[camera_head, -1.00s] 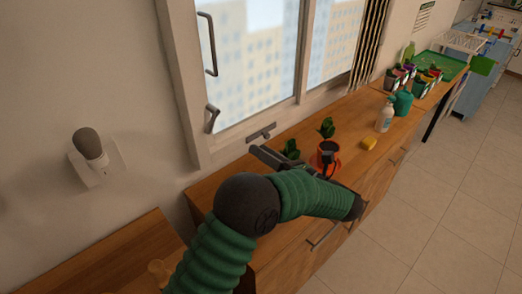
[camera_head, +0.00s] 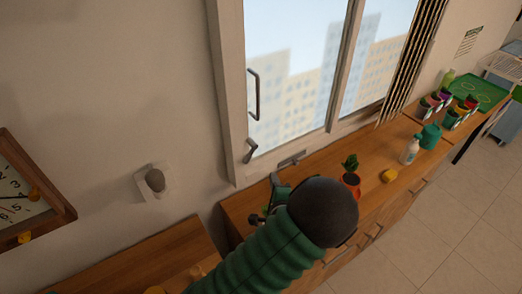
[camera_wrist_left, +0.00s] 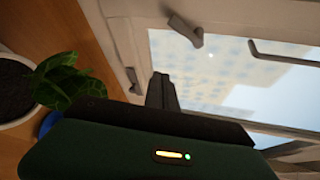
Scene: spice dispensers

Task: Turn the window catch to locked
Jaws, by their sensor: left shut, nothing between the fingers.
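The window catch (camera_head: 250,151) is a small grey lever on the lower left of the white window frame, tilted, below a long grey pull handle (camera_head: 254,95). In the left wrist view the catch (camera_wrist_left: 185,31) is at top centre and the pull handle (camera_wrist_left: 280,52) at right. My left gripper (camera_head: 276,182) is below the catch and apart from it, partly hidden by my own dark wrist. In the left wrist view its dark fingers (camera_wrist_left: 161,88) are shut and empty, pointing toward the frame. My right gripper is not in view.
A grey fitting (camera_head: 292,159) sits on the lower frame near my gripper. A leafy plant (camera_wrist_left: 68,82) is close to the gripper in the wrist view. A plant in an orange pot (camera_head: 351,183), yellow sponge (camera_head: 389,176) and white bottle (camera_head: 411,150) stand along the wooden counter.

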